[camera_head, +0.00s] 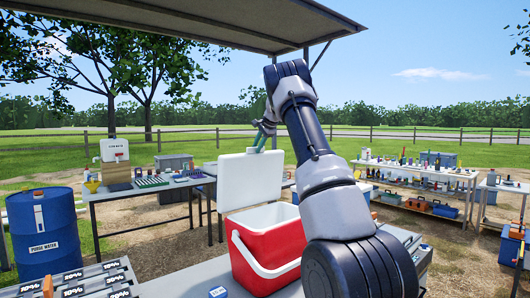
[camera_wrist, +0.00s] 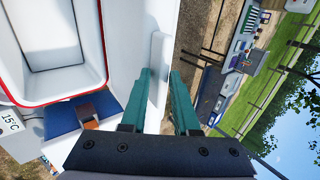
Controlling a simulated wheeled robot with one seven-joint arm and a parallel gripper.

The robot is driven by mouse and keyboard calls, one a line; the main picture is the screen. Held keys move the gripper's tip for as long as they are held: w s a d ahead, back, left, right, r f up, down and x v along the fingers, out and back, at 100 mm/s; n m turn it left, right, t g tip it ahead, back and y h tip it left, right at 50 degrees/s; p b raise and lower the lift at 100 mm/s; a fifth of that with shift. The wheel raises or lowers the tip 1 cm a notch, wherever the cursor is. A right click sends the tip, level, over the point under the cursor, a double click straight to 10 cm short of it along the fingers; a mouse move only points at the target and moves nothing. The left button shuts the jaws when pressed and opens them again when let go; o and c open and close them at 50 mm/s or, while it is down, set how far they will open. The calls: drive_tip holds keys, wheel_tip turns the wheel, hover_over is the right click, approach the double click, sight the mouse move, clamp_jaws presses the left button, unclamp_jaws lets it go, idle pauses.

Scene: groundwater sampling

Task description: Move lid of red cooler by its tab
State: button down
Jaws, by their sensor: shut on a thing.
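The red cooler (camera_head: 262,255) stands on the near table with its white-lined inside open and its white handle across the front. Its white lid (camera_head: 250,178) stands nearly upright at the cooler's back rim; whether it touches the rim is unclear. My gripper (camera_head: 262,138) is at the lid's top edge. In the wrist view, my gripper's green fingers (camera_wrist: 163,75) are shut on the pale tab (camera_wrist: 158,55) at the lid's edge. The lid (camera_wrist: 125,60) lies left of the fingers there, and the open cooler (camera_wrist: 70,98) shows at upper left.
A blue purge water drum (camera_head: 40,235) stands at left. Labelled trays (camera_head: 85,285) lie at the front left. Behind is a table (camera_head: 140,190) with a white water container (camera_head: 115,150). Shelves with bottles (camera_head: 420,175) stand at right.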

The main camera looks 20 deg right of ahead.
drive_tip(key=w, duration=0.1)
drive_tip(key=w+a, duration=0.1)
drive_tip(key=w, duration=0.2)
drive_tip(key=shift+w+a+f, duration=0.1)
drive_tip(key=shift+w+a, duration=0.15)
drive_tip(key=shift+w, duration=0.05)
drive_tip(key=shift+f, duration=0.1)
idle(0.8)
drive_tip(key=c, duration=0.8)
unclamp_jaws()
drive_tip(key=shift+c, duration=0.2)
drive_tip(key=shift+s+d+r, duration=0.1)
drive_tip(key=shift+r, duration=0.1)
drive_tip(key=v, duration=1)
drive_tip(key=shift+r, duration=0.25)
drive_tip(key=shift+s, duration=0.1)
